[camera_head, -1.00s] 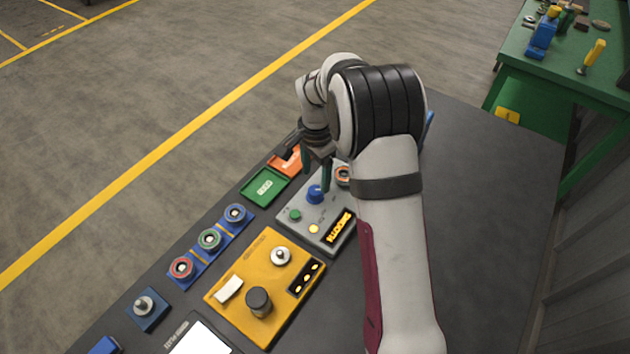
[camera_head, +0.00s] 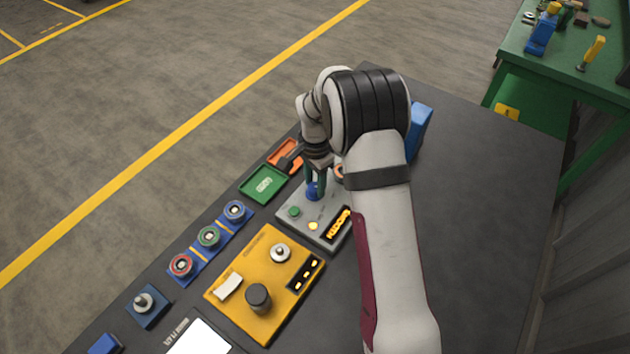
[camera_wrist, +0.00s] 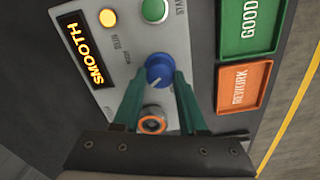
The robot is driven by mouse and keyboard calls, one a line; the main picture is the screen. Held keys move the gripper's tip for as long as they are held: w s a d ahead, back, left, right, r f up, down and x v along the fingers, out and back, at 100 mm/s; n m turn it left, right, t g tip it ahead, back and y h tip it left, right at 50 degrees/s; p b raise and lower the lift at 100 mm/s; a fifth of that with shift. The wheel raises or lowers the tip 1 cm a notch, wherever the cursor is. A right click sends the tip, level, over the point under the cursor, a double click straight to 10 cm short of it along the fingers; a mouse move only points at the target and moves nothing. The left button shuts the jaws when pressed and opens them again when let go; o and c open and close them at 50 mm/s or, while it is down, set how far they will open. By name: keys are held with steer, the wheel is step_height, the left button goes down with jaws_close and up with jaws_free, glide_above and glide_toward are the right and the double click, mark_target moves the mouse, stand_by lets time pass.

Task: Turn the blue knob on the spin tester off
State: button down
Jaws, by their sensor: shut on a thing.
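The spin tester is a grey box (camera_head: 322,228) on the dark bench, also seen in the wrist view (camera_wrist: 100,38). Its blue knob (camera_wrist: 159,71) stands upright on the panel and also shows in the head view (camera_head: 312,191). My gripper (camera_wrist: 160,78) is shut on the blue knob, one green finger on each side. A white pointer mark shows on the knob. A lit amber display (camera_wrist: 81,53) reads "SMOOTH", and an amber lamp (camera_wrist: 107,18) is lit. A green button (camera_wrist: 154,10) is beside the lamp. An orange-ringed rotor (camera_wrist: 152,124) sits on the tester, partly between my fingers.
A green "GOOD" tray (camera_head: 262,186) and an orange "REWORK" tray (camera_head: 284,152) lie beside the tester. A yellow device (camera_head: 238,297) and a blue rack with several rings (camera_head: 209,240) are nearer. A blue object (camera_head: 418,132) stands behind my arm.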

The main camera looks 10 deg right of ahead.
stand_by(0.3)
steer(key=n, duration=0.6)
steer(key=shift+n, duration=0.4)
steer(key=n, duration=0.3)
steer(key=shift+a, duration=0.1)
steer(key=shift+n, duration=2)
steer(key=shift+c, duration=2.2)
jaws_free()
